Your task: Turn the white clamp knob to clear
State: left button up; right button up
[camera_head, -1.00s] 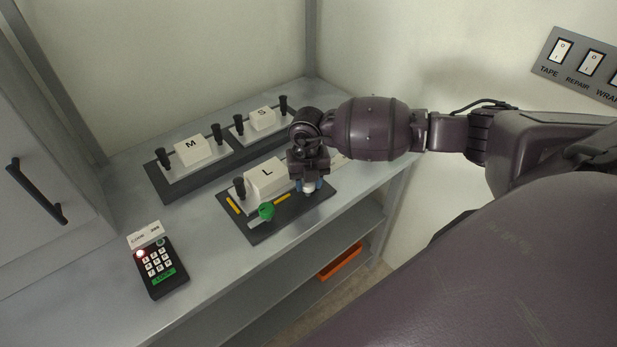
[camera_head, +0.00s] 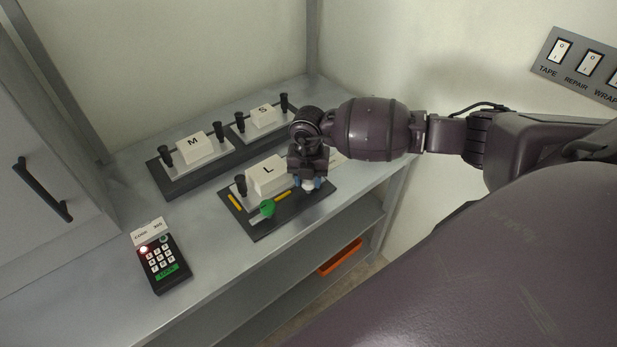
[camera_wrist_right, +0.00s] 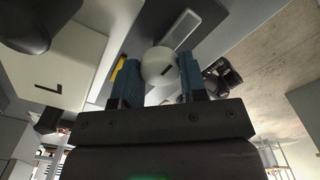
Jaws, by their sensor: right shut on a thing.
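The white clamp knob (camera_wrist_right: 158,66) sits between the blue fingertips of my right gripper (camera_wrist_right: 152,85) in the right wrist view, and a short dark mark shows on its face. In the head view the right gripper (camera_head: 310,183) points down over the right part of the dark plate (camera_head: 262,229), shut on the knob (camera_head: 309,186), which is mostly hidden. A white block marked L (camera_head: 267,175) stands on the plate just left of the gripper. My left gripper is not in view.
Blocks marked M (camera_head: 195,150) and S (camera_head: 263,117) stand on a plate behind, with black upright handles. A keypad (camera_head: 164,263) with a red light lies at the front left. An orange tray (camera_head: 341,257) is on the shelf below. A switch panel (camera_head: 580,65) is on the right wall.

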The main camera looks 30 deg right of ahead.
jog(key=o, duration=0.9)
jog(key=shift+r, duration=0.15)
notch_tip(320, 180, up, 11)
jog(key=shift+f+b, duration=0.2)
jog(key=shift+b, duration=0.1)
